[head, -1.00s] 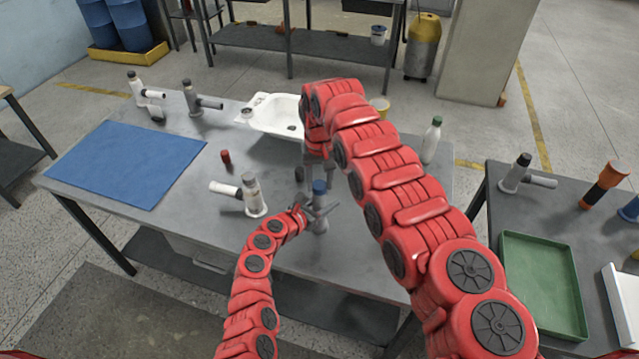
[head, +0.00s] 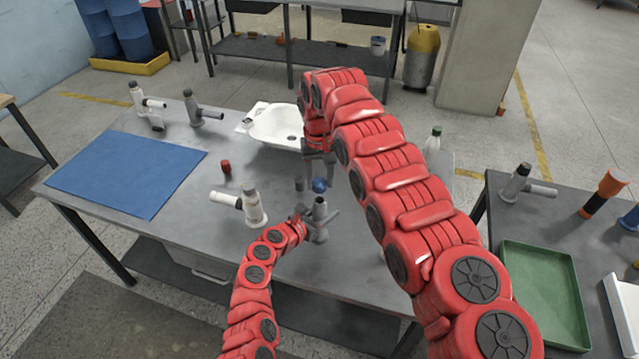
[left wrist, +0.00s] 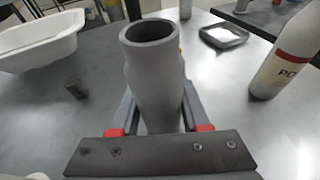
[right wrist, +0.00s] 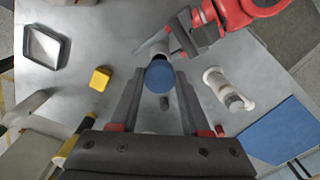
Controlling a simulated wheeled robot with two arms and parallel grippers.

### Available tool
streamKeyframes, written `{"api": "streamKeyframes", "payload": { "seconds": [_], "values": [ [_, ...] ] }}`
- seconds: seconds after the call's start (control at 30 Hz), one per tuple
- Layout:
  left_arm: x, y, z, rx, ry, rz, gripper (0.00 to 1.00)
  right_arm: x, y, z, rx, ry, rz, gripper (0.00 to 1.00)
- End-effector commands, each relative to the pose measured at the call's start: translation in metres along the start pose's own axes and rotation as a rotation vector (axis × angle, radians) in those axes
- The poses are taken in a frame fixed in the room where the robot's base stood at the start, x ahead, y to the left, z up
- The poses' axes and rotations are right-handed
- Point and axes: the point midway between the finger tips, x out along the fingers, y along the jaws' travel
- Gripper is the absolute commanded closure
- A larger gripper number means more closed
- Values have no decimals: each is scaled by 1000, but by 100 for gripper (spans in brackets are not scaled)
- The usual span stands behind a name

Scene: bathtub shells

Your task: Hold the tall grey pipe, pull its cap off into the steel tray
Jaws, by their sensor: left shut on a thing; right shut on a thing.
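The tall grey pipe (head: 320,210) stands upright on the table, its top open and bare in the left wrist view (left wrist: 155,75). My left gripper (head: 317,224) is shut around its body. The blue cap (head: 319,185) is off the pipe, just beyond its mouth in the head view. My right gripper (head: 320,176) points down, shut on the cap, which also shows between its fingers in the right wrist view (right wrist: 160,76). The steel tray (right wrist: 27,48) is at the upper left of the right wrist view and behind the pipe in the left wrist view (left wrist: 224,43). My right arm hides it in the head view.
A small grey cylinder (head: 299,184) stands beside the pipe. A white pipe fitting (head: 254,208) and a red cap (head: 226,167) are to the left. A white basin (head: 270,128) is behind. A yellow block (right wrist: 100,79) and a white bottle (left wrist: 285,60) stand near the tray.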

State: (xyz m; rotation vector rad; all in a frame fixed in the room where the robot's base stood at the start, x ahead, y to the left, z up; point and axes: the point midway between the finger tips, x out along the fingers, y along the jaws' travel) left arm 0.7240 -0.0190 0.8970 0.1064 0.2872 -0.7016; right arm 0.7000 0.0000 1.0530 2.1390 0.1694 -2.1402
Motion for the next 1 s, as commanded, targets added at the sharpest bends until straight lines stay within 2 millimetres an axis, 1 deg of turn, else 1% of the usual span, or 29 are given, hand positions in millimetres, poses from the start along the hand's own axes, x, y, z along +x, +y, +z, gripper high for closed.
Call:
{"api": "streamKeyframes", "payload": {
  "seconds": [0.07,0.1,0.27,0.57,0.67,0.77,1.0],
  "values": [
    [0,0,0,0,0,0,100,0,0,0,0,0,0,100],
    [0,0,0,0,0,0,49,0,0,0,0,0,0,100],
    [0,0,0,0,0,0,20,0,0,0,0,0,0,100],
    [0,0,0,0,-1,0,19,0,0,0,0,0,0,100],
    [-4,0,1,0,-3,2,19,1,0,0,0,1,0,100],
    [-11,-1,0,0,-3,-1,19,1,0,0,0,1,0,100],
    [-46,1,0,0,-4,5,19,4,0,0,0,1,0,100]
  ]
}}
